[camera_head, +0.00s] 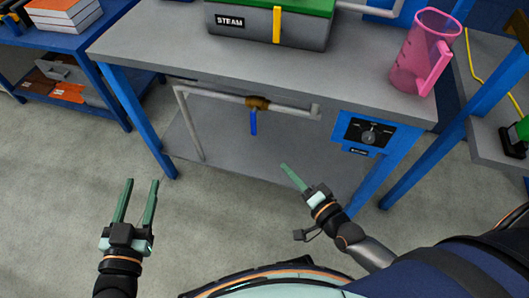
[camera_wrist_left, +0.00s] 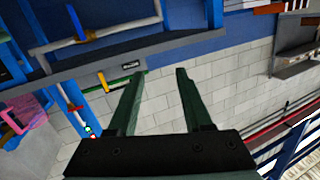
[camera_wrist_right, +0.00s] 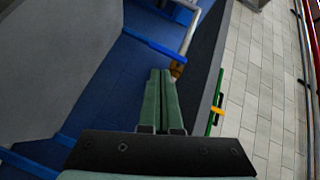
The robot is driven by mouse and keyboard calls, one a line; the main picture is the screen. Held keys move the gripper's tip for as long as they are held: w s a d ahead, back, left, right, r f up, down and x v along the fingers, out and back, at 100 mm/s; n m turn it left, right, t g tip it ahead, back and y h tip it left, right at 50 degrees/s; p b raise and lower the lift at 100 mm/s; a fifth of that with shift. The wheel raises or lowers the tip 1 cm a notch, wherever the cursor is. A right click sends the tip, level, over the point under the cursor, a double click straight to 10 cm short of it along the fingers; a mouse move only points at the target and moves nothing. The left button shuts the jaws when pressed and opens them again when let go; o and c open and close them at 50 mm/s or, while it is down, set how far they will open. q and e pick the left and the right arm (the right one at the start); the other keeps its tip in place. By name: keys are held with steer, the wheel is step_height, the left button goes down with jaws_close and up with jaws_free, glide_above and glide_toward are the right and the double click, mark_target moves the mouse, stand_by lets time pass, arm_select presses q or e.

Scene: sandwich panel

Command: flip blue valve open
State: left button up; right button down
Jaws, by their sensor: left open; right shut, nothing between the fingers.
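The blue valve handle (camera_head: 253,122) hangs straight down from a brass valve body (camera_head: 257,102) on the grey pipe (camera_head: 292,109) under the front of the table. The handle is crosswise to the pipe. It also shows in the left wrist view (camera_wrist_left: 75,20) and in the right wrist view (camera_wrist_right: 150,45). My left gripper (camera_head: 143,183) is open and empty, low and left of the valve, well apart from it. My right gripper (camera_head: 284,167) is shut and empty, below and right of the handle, not touching it. Its closed fingers show in the right wrist view (camera_wrist_right: 160,75).
A black dial panel (camera_head: 369,134) is on the table front, right of the pipe. A pink jug (camera_head: 424,50) and a box labelled STEAM (camera_head: 265,28) stand on the grey tabletop (camera_head: 165,40). Blue table legs (camera_head: 137,122) flank the pipe. The floor in front is clear.

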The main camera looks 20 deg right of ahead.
mark_target(254, 122)
arm_select(q)
steer(key=r+t+b, duration=0.1)
steer(key=m+t+h+b, duration=0.1)
steer(key=b, duration=0.1)
steer(key=shift+w+d+r, duration=0.1)
steer(key=shift+d+r, duration=0.25)
steer(key=shift+r, duration=0.05)
arm_select(e)
steer(key=d+m, duration=0.1)
steer(key=w+d+f+m+t, duration=0.1)
steer(key=m, duration=0.1)
steer(key=w+d+f+m+h, duration=0.1)
steer(key=shift+w+f+m+t, duration=0.15)
steer(key=shift+f+m+t, duration=0.05)
steer(key=shift+m+t, duration=0.2)
arm_select(q)
step_height(254, 122, up, 10)
steer(key=s+m+t+h+b, duration=0.2)
steer(key=m+t+h, duration=0.1)
steer(key=h, duration=0.1)
steer(key=shift+s+d+t, duration=0.3)
steer(key=shift+s+d, duration=0.1)
steer(key=shift+d, duration=0.05)
arm_select(e)
steer(key=a+x, duration=0.2)
steer(key=x, duration=1)
steer(key=shift+a, duration=0.4)
